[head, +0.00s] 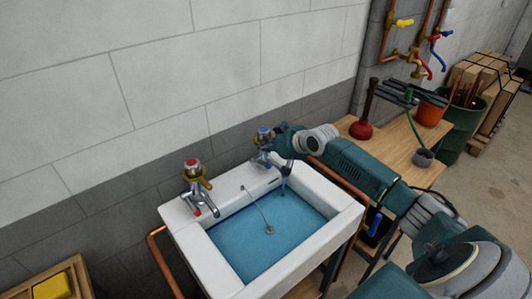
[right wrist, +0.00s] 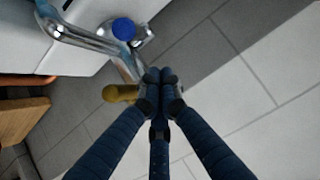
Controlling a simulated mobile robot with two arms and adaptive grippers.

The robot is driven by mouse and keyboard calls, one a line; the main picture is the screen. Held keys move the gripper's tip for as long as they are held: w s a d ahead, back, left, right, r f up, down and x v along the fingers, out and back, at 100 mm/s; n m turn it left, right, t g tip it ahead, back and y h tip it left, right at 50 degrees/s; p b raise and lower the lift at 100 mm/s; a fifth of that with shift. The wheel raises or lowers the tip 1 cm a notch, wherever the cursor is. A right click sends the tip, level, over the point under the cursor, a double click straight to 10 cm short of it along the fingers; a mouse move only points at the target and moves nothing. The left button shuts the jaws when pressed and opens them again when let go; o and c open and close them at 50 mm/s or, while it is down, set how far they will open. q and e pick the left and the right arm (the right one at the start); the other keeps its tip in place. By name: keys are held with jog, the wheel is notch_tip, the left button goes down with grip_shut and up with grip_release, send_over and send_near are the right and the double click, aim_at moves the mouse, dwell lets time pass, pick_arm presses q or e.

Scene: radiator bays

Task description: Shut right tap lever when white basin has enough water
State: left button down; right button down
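The white basin (head: 345,222) holds blue water (head: 245,240) across its whole floor, its surface below the rim. A chain runs to a dark round piece in the water. The right tap (head: 263,140) has a blue cap, also in the right wrist view (right wrist: 123,28). A thin bluish stream (head: 283,188) seems to fall from its spout. The left tap (head: 194,178) has a red cap. My right gripper (head: 284,140) is at the right tap. In the right wrist view its fingers (right wrist: 160,78) are together beside the chrome lever (right wrist: 130,65); contact is unclear. My left gripper is out of view.
A wooden bench (head: 412,158) with a red plunger (head: 361,130) and an orange pot (head: 431,109) stands right of the basin. Copper pipes with coloured valves (head: 420,62) are on the far wall. A yellow sponge-like block (head: 52,286) lies at lower left.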

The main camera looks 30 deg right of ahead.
aim_at(258, 160)
jog(key=shift+s+a+f+p, duration=0.1)
jog(key=shift+s+f+p, duration=0.1)
jog(key=shift+s+f, duration=0.3)
jog(key=shift+s+a+f+p, duration=0.1)
jog(key=shift+s+f+p, duration=0.1)
jog(key=shift+f, duration=0.65)
jog(key=shift+s+f, duration=0.2)
jog(key=shift+f, duration=0.35)
jog(key=shift+s, duration=0.2)
jog(key=shift+r, duration=0.1)
